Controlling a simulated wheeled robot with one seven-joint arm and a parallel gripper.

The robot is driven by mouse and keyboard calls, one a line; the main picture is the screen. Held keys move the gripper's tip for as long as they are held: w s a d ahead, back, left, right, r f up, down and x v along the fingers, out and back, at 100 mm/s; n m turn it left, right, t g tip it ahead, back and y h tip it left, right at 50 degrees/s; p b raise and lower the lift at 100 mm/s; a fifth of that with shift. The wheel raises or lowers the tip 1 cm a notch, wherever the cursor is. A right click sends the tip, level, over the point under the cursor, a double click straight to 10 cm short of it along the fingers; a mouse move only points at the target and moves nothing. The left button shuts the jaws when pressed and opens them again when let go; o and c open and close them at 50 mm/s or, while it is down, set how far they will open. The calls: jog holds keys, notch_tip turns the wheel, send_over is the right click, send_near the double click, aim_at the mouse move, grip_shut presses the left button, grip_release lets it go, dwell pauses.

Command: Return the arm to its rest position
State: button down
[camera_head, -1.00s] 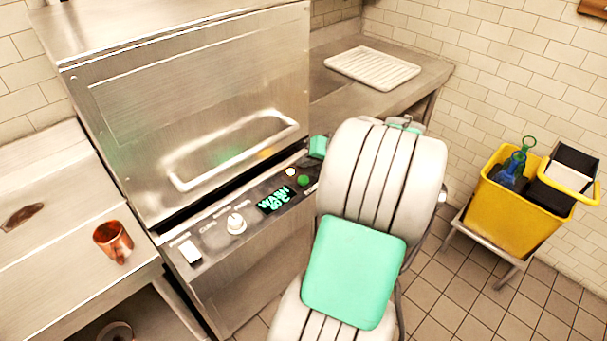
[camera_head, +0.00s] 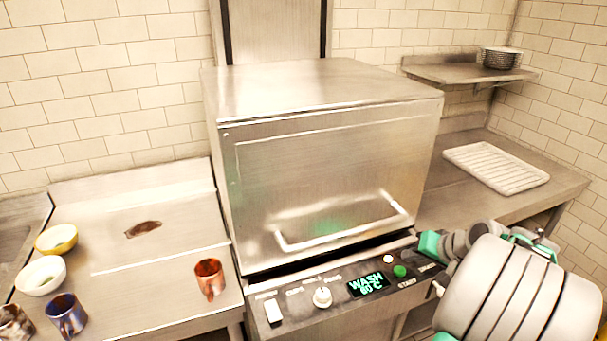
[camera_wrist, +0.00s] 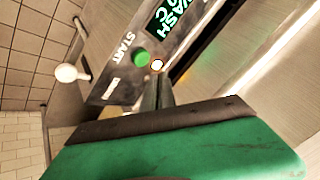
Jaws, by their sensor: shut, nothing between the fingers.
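My arm (camera_head: 515,295) fills the lower right of the head view, in front of the right end of the dishwasher's control panel. My gripper (camera_wrist: 157,78) shows in the wrist view as two dark fingers, shut together and empty, below the green button and the white round light. In the head view the arm hides its fingertips, and a green part of the arm's end (camera_head: 430,245) shows just right of the green start button (camera_head: 400,271). I cannot tell whether the fingers touch the panel.
The dishwasher (camera_head: 320,170) has its hood down, with a bar handle (camera_head: 340,235) and a lit display (camera_head: 368,284) reading WASH. On the left counter (camera_head: 150,285) stand a copper mug (camera_head: 210,279), a blue mug (camera_head: 66,315) and bowls (camera_head: 57,239). A white rack (camera_head: 495,167) lies on the right counter.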

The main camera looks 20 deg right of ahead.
jog(key=s+a+f+m+g, duration=0.15)
jog(key=s+f+g, duration=0.25)
jog(key=s+f, duration=0.45)
jog(key=s+a+m+g, duration=0.1)
jog(key=s+a+g, duration=0.2)
jog(key=s+a, duration=0.4)
jog(key=w+a+r+n, duration=0.2)
jog(key=a+r+n, duration=0.1)
jog(key=a, duration=0.4)
jog(key=w+a+r+n+t+h, duration=0.1)
jog(key=w+a+r+n, duration=0.2)
jog(key=a, duration=0.5)
jog(key=w+a+r+n+t, duration=0.1)
jog(key=w+a+r+n, duration=0.1)
jog(key=a+r+n, duration=0.2)
jog(key=a, duration=0.3)
jog(key=shift+w+a+r, duration=0.15)
jog(key=shift+a+r, duration=0.15)
jog(key=shift+a, duration=0.1)
dwell(3.8)
